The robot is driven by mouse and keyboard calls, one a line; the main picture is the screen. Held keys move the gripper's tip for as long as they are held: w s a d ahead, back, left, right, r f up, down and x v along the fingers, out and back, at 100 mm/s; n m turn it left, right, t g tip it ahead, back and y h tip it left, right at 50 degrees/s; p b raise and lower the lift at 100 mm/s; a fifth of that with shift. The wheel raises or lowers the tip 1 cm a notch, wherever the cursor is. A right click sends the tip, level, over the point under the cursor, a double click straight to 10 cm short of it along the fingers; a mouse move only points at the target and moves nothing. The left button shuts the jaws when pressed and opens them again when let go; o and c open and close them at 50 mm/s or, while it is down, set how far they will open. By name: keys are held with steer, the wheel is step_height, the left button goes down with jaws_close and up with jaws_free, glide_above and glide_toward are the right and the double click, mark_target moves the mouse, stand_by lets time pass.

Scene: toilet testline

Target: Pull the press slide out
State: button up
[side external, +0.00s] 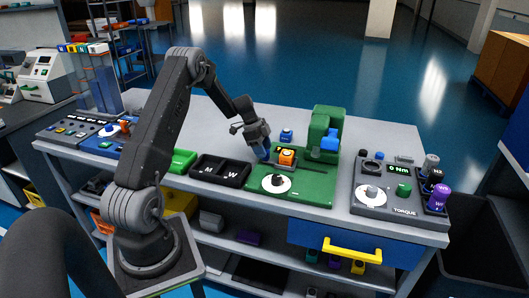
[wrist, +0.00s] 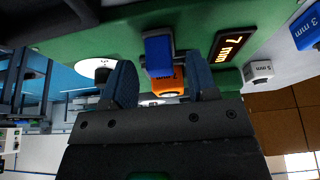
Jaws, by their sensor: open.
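The green press (side external: 324,128) stands on a green base plate (side external: 310,188) in the middle of the bench, with a blue block (side external: 329,143) at its front. An orange block (side external: 287,157) sits on the plate left of the press; I cannot tell for sure which part is the slide. My gripper (side external: 264,153) is low over the plate, just left of the orange block. In the wrist view my gripper (wrist: 162,70) is open, its blue fingers either side of a blue block (wrist: 158,55) and the orange block (wrist: 167,84). Contact cannot be told.
A white dial (side external: 276,183) is at the plate's front. The grey torque panel (side external: 384,196) is right. A small blue cube (side external: 286,135) lies behind the plate.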

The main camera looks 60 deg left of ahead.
steer(key=v, duration=1.2)
steer(key=shift+r, duration=0.15)
step_height(320, 180, up, 7)
stand_by(0.4)
